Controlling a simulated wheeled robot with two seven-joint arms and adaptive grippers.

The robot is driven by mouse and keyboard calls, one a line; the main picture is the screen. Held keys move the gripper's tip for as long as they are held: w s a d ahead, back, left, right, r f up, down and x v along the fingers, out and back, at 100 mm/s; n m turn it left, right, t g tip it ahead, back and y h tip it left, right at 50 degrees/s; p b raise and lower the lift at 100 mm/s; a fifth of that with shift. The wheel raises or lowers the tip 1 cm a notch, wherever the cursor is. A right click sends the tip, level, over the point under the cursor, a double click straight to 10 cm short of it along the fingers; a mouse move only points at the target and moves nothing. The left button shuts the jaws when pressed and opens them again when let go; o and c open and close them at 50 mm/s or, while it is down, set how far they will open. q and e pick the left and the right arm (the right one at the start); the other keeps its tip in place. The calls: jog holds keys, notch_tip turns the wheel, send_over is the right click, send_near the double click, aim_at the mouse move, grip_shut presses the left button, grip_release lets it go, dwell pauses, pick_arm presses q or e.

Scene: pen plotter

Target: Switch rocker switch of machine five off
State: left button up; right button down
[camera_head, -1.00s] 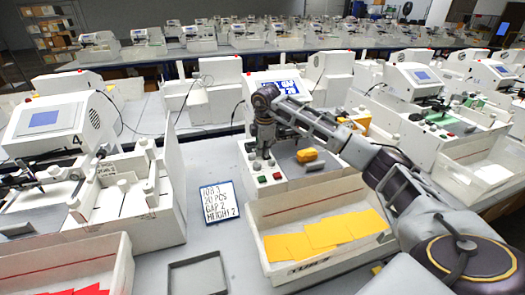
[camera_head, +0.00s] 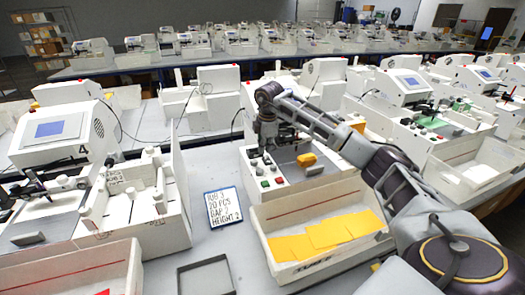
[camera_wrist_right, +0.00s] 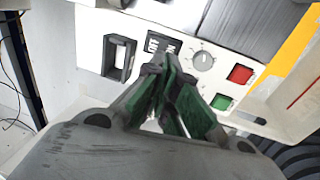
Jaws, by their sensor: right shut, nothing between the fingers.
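The middle machine (camera_head: 325,188) stands before me with its number hidden by my right arm. Its front panel shows in the right wrist view (camera_wrist_right: 222,62), with a black framed rectangular part (camera_wrist_right: 118,58), a smaller black part with white marks (camera_wrist_right: 162,43), a white knob (camera_wrist_right: 203,60), a red button (camera_wrist_right: 240,74) and a green button (camera_wrist_right: 221,102). I cannot tell for sure which black part is the rocker switch or its position. My right gripper (camera_wrist_right: 165,70) is shut and empty, its tips close in front of the smaller black part; contact is unclear. It points down at the panel (camera_head: 265,150).
A white bin with yellow sheets (camera_head: 258,222) stands in front of the machine. A job card (camera_head: 222,206) and grey tray (camera_head: 205,278) lie left of it. Machine 4 (camera_head: 62,132) stands at left.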

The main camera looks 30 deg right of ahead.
jog(key=shift+a+r, duration=0.15)
jog(key=shift+r, duration=0.3)
notch_tip(320, 180, up, 8)
jog(key=s, duration=0.1)
jog(key=shift+s+r+b, duration=0.2)
jog(key=shift+b, duration=0.15)
